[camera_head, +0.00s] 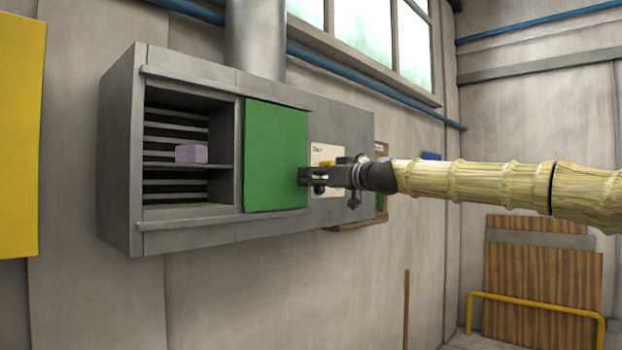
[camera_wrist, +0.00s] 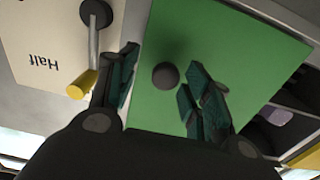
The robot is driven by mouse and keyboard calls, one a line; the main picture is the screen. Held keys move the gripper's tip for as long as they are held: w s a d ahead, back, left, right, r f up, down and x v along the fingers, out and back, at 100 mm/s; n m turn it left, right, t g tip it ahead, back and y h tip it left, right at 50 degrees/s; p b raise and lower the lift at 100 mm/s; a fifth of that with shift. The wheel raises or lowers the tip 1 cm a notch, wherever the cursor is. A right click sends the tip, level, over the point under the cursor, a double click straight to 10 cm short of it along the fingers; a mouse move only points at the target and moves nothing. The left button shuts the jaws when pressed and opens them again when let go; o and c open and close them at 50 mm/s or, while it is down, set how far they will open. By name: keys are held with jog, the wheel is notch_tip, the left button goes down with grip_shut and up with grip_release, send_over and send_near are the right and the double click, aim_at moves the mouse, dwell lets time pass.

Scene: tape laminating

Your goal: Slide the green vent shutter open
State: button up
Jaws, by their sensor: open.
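The green vent shutter (camera_head: 275,155) is a flat panel on the front of the grey vent box (camera_head: 190,237). It covers the middle of the front, and the left part is uncovered, showing dark slats. The shutter also fills the middle of the wrist view (camera_wrist: 225,50), with a dark round knob (camera_wrist: 165,75) on it. My gripper (camera_head: 304,178) is at the shutter's right edge in the head view. In the wrist view my gripper (camera_wrist: 160,73) is open, with the knob between its fingers and a gap on each side. Contact with the shutter face cannot be told.
A pale purple block (camera_head: 191,153) sits on a shelf in the uncovered opening. Right of the shutter, a cream plate reading "Half" (camera_wrist: 35,50) has a lever with a yellow end (camera_wrist: 82,83), close to one finger. A yellow panel (camera_head: 20,135) is at far left.

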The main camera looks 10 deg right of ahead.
jog(key=v, duration=1)
jog(key=shift+d, duration=0.25)
jog(key=shift+s, duration=0.1)
